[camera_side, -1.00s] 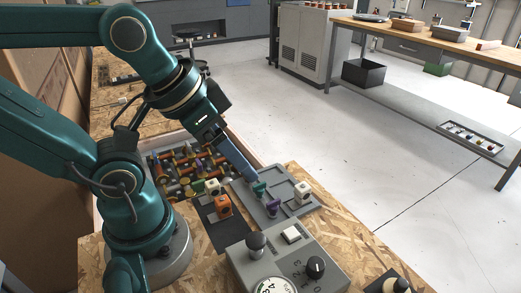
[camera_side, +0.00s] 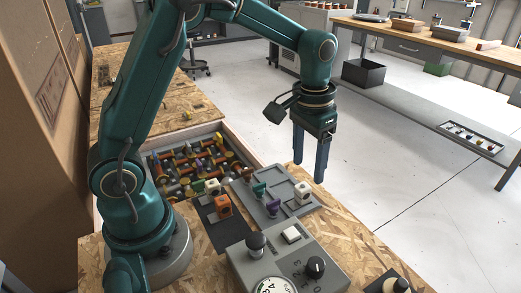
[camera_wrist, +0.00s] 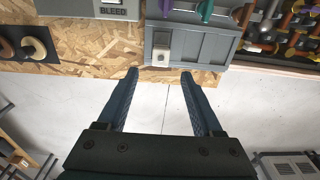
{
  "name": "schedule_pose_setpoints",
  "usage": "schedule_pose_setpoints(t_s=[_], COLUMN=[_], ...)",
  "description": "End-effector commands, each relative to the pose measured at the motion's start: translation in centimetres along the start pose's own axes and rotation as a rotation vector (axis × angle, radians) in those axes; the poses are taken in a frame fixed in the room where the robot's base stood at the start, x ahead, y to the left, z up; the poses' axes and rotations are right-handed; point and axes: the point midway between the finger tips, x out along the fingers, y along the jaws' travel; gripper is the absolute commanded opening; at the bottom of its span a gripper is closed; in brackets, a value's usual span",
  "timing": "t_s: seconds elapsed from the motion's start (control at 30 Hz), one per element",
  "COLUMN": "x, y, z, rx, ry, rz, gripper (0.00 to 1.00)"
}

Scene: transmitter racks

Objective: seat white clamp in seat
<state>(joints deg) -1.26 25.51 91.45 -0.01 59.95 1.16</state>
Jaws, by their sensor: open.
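A white clamp (camera_side: 302,191), block-shaped with a dark round hole, stands in the right part of the grey tray (camera_side: 275,214). In the wrist view the white clamp (camera_wrist: 161,56) shows just beyond the gap between my fingertips. My gripper (camera_side: 308,173) is open and empty and points down, close to the white clamp and seemingly above it. Its two blue fingers (camera_wrist: 160,74) are spread wide in the wrist view. A teal clamp (camera_side: 259,189) and a purple clamp (camera_side: 273,206) stand in the same tray. I cannot tell which recess is the seat.
An orange block (camera_side: 223,205) and another whitish block (camera_side: 212,187) are on a dark mat left of the tray. A bin of mixed parts (camera_side: 190,160) lies behind. A grey control box (camera_side: 262,262) with knobs stands in front. Open floor lies past the bench edge.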

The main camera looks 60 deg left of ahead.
Motion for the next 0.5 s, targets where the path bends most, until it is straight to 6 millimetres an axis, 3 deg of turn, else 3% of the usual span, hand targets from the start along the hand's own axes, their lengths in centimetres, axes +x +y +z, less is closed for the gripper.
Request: schedule_pose_setpoints(t_s=[0.5], x=[6.0], y=[-0.1], z=[0.8], rx=[-0.003], ry=[-0.057], rz=[0.000], gripper=[0.68])
